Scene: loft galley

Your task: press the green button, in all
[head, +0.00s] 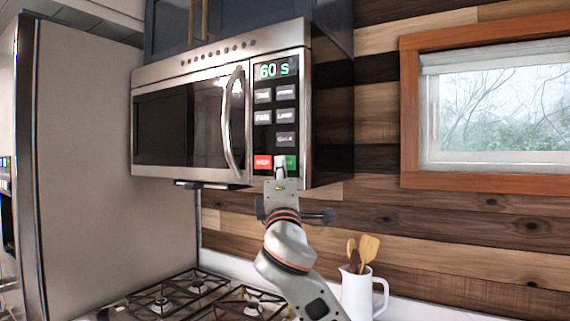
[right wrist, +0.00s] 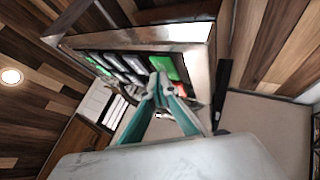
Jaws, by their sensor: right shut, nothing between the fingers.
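The microwave (head: 190,118) hangs under dark blue cabinets, with its door closed. Its keypad is at the right of its front, and the display (head: 275,69) reads 60 s. The green button (head: 292,162) is at the lower right of the keypad, partly hidden behind my right gripper (head: 280,160). That gripper is shut and empty, its tips at the lower edge of the panel, between the red STOP button (head: 262,162) and the green one. In the right wrist view the green button (right wrist: 163,67) lies just beyond the closed fingertips (right wrist: 160,84). I cannot tell whether they touch it. My left gripper is not in view.
The curved door handle (head: 230,122) stands out left of the keypad. Below are a gas stove (head: 190,300) and a white jug (head: 357,295) with wooden utensils, close to my right arm. A fridge (head: 100,150) stands at the left.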

